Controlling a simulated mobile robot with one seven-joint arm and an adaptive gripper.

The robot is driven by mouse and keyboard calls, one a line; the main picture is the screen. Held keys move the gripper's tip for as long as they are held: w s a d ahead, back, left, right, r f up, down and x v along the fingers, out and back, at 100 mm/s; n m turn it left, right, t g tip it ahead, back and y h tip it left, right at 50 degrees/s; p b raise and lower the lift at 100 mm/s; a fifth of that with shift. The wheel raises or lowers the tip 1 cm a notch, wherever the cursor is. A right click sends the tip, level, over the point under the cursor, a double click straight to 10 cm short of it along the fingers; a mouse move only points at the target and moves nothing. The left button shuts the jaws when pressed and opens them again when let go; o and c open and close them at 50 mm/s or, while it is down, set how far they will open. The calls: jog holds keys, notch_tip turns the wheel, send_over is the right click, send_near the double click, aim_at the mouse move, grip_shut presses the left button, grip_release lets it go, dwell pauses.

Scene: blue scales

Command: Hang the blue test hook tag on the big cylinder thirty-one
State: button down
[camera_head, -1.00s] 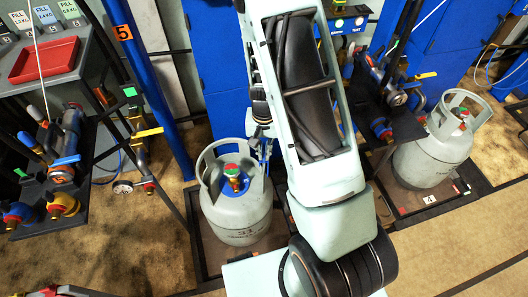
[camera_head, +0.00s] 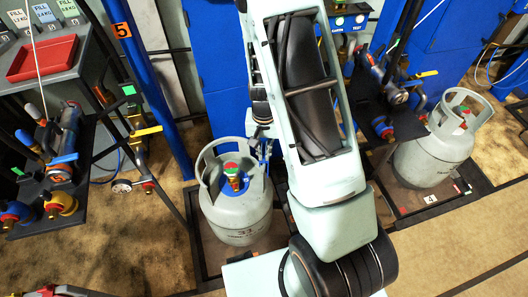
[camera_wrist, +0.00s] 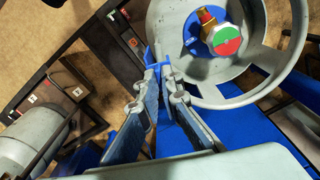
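My gripper (camera_head: 265,148) is at the right side of the collar in the head view, partly hidden by my arm. In the wrist view its fingers (camera_wrist: 164,84) close on the blue hook tag (camera_wrist: 156,56), whose top shows beyond the fingertips beside the collar rim (camera_wrist: 156,22). Whether the hook touches or passes over the rim I cannot tell.
A second grey cylinder (camera_head: 436,150) stands at the right on the platform marked 4. Racks with valves and hoses (camera_head: 62,150) flank the left, with a red tray (camera_head: 42,58) behind. A blue cabinet (camera_head: 218,60) stands behind cylinder thirty-one. Brown floor is clear in front.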

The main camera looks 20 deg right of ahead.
jog(key=shift+s+a+f+b, duration=0.1)
jog(key=shift+s+f+b, duration=0.05)
jog(key=shift+f+b, duration=0.55)
jog(key=shift+s+f+b, duration=0.1)
jog(key=shift+f+b, duration=0.4)
jog(key=shift+f, duration=0.35)
jog(key=shift+w+f, duration=0.15)
jog(key=shift+f, duration=0.1)
jog(key=shift+r, duration=0.1)
jog(key=c, duration=2.1)
grip_release()
jog(key=shift+r, duration=0.1)
jog(key=shift+w+r, duration=0.1)
jog(key=shift+r+p, duration=2.8)
jog(key=shift+r, duration=0.9)
